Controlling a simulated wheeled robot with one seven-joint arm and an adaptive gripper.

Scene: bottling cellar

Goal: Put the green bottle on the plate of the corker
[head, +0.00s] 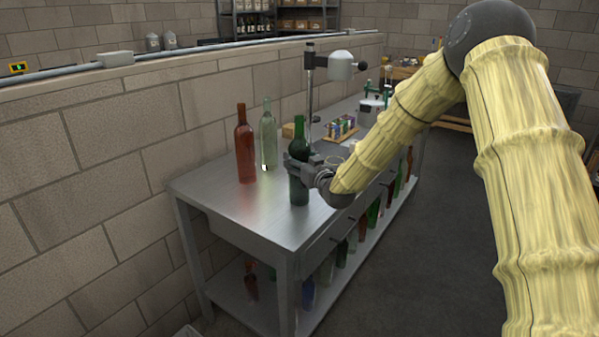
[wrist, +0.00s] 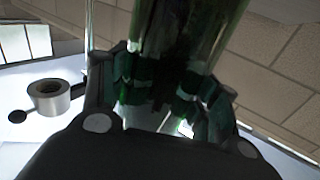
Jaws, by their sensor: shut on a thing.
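The green bottle (head: 299,135) is upright near the front of the steel workbench. My gripper (head: 303,172) is shut around its body from the right. I cannot tell whether its base touches the bench top. In the wrist view, the green glass (wrist: 175,35) stands between the fingers (wrist: 160,95). The corker (head: 309,90), a metal post with a pale head (head: 341,65) and a lever, stands behind the bottle. Its plate is not clearly visible, with the bottle and gripper in front of that area.
A red-brown bottle (head: 245,148) and a clear bottle (head: 268,140) stand left of the green one. Several bottles fill the lower shelf. A block wall (head: 100,150) runs along the left. The bench's front left corner (head: 225,190) is bare.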

